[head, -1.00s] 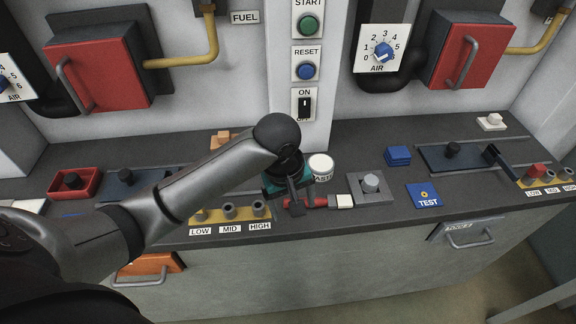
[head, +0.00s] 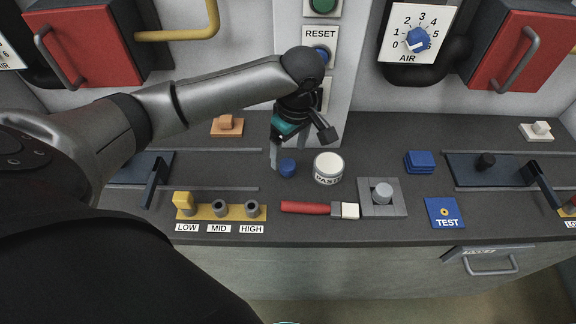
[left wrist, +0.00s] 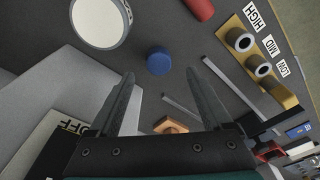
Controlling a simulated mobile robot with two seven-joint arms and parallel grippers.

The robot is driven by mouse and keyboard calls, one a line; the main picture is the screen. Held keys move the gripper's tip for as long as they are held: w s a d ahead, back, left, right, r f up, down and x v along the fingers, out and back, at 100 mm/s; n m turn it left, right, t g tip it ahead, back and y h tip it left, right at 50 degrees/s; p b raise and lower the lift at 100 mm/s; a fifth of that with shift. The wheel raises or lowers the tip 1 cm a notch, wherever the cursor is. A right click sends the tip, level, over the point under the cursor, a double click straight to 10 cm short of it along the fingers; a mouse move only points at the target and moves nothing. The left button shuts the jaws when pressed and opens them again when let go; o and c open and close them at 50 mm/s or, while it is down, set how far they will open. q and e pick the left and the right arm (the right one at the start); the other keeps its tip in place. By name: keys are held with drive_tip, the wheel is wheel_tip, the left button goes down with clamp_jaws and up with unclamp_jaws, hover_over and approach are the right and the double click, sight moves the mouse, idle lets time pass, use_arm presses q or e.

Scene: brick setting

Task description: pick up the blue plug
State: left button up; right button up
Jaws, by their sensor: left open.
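The blue plug (head: 287,167), a short round blue cylinder, stands on the dark counter just left of the PASTE tin. It also shows in the left wrist view (left wrist: 159,61), just beyond the fingertips and roughly centred between them. My left gripper (head: 300,152) is open and empty, pointing down above and behind the plug; its left finger shows close beside the plug. Its two spread fingers also show in the left wrist view (left wrist: 159,74). Whether a finger touches the plug cannot be told. My right gripper is not in view.
The white PASTE tin (head: 328,168) stands close right of the plug. A red-handled brush (head: 305,208) and a yellow LOW/MID/HIGH socket strip (head: 236,212) lie in front. An orange block (head: 227,126) sits behind left. The wall panel (head: 345,100) rises close behind.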

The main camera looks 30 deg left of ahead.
sight(288, 164)
use_arm(q)
drive_tip(key=shift+a+f, duration=0.1)
drive_tip(key=shift+f, duration=0.5)
drive_tip(key=f, duration=0.1)
drive_tip(key=f+b, duration=0.1)
drive_tip(key=f, duration=0.2)
drive_tip(key=shift+w+a+f+b, duration=0.1)
drive_tip(key=shift+a+f+b, duration=0.15)
drive_tip(key=shift+f+b, duration=0.15)
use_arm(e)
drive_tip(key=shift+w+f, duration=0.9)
use_arm(q)
drive_tip(key=shift+c, duration=0.3)
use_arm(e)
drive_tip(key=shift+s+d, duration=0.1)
use_arm(q)
drive_tip(key=shift+c, duration=0.7)
clamp_jaws()
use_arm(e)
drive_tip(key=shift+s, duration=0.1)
